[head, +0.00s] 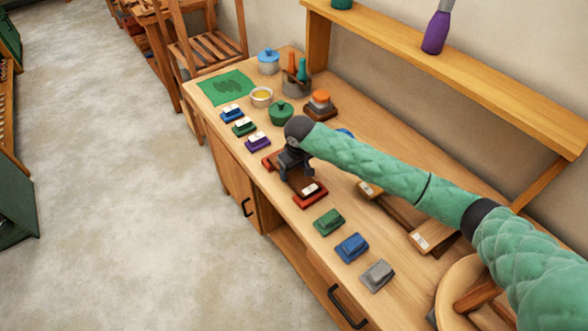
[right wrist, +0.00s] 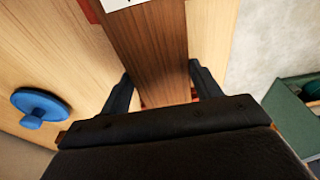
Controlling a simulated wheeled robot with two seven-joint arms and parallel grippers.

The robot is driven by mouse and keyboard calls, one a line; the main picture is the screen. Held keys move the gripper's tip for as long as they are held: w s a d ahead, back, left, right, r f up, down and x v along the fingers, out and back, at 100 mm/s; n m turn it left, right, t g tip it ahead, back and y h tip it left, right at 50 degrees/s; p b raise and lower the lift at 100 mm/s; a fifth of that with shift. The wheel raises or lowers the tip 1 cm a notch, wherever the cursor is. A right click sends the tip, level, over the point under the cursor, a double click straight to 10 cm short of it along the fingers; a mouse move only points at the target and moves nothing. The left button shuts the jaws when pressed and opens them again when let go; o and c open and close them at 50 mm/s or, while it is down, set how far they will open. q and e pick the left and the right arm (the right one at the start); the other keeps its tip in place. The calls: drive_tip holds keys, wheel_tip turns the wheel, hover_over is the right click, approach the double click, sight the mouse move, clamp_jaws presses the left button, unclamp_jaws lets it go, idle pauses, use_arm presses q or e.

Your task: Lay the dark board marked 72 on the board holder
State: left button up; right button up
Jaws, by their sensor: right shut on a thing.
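The dark brown board (head: 299,181) lies lengthwise over the red board holder (head: 312,201), whose red ends show at both ends of the board. It has a white label, too small to read. I cannot tell whether the board rests fully on the holder. My right gripper (head: 296,174) is shut across the board's middle from above. In the right wrist view the board (right wrist: 150,50) passes between the two fingers (right wrist: 157,88), with bits of the red holder (right wrist: 88,11) beside it. My left gripper is not in view.
Green (head: 329,222), blue (head: 351,247) and grey (head: 377,275) blocks line the bench's front edge. Labelled blue, green and purple (head: 258,143) blocks stand beyond the holder. A lighter labelled board (head: 432,238) lies behind, under my right arm. A green lidded pot (head: 282,113) stands farther back.

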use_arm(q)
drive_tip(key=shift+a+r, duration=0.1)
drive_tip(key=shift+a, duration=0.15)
use_arm(e)
drive_tip(key=shift+f, duration=0.25)
drive_tip(key=o, duration=1.4)
drive_tip(key=shift+o, duration=0.2)
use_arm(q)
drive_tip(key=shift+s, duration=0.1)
use_arm(e)
drive_tip(key=shift+r+p, duration=1.25)
drive_tip(key=shift+p, duration=0.05)
drive_tip(key=shift+r+p, duration=2.05)
drive_tip(key=shift+r, duration=0.2)
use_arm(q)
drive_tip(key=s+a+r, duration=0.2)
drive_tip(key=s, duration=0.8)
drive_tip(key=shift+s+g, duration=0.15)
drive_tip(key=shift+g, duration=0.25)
